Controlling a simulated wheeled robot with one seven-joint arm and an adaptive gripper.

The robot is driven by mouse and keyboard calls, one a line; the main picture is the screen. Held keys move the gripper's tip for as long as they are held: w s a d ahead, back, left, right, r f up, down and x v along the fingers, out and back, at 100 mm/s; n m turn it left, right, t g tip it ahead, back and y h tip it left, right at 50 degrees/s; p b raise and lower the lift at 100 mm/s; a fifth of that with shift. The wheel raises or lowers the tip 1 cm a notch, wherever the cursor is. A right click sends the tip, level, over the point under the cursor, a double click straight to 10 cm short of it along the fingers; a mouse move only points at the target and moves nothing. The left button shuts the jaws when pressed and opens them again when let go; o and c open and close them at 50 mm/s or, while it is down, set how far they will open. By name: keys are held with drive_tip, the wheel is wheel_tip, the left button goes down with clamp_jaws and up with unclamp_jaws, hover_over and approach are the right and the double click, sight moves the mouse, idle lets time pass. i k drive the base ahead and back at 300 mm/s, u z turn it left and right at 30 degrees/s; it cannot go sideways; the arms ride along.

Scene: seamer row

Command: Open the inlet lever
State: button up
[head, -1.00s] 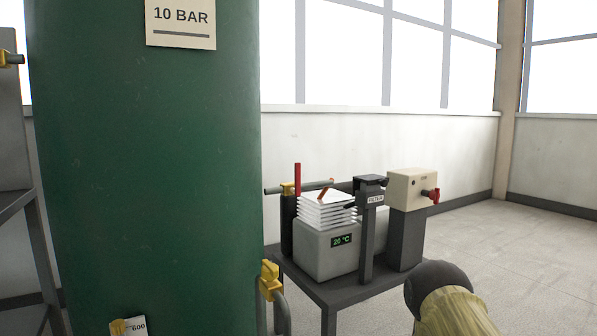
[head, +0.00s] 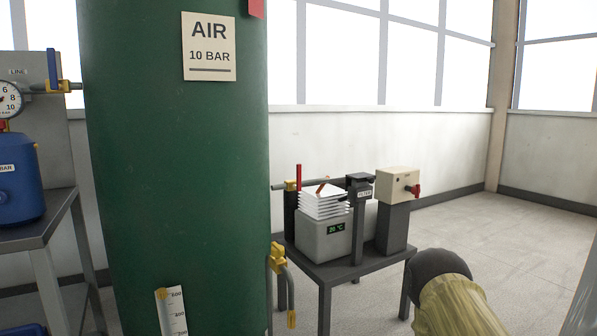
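A red lever (head: 299,177) stands upright on a brass valve (head: 291,185) in the pipe at the left of a small grey machine (head: 325,236), right of the green tank. A blue lever (head: 52,69) stands upright on a brass valve at the far left, near a "LINE" label. No label naming an inlet is readable, so I cannot tell which lever is meant. My gripper is not in view; only a part of my arm shows at the lower right, apart from both levers.
A large green tank (head: 175,160) marked "AIR 10 BAR" fills the left middle. The machine stands on a dark table (head: 335,268) beside a beige box with a red knob (head: 398,184). A blue vessel (head: 20,180) sits on a left stand. Floor (head: 500,240) at right is clear.

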sight(297, 185)
drive_tip(key=u, duration=0.35)
drive_tip(key=i, duration=1.2)
drive_tip(key=z, duration=0.5)
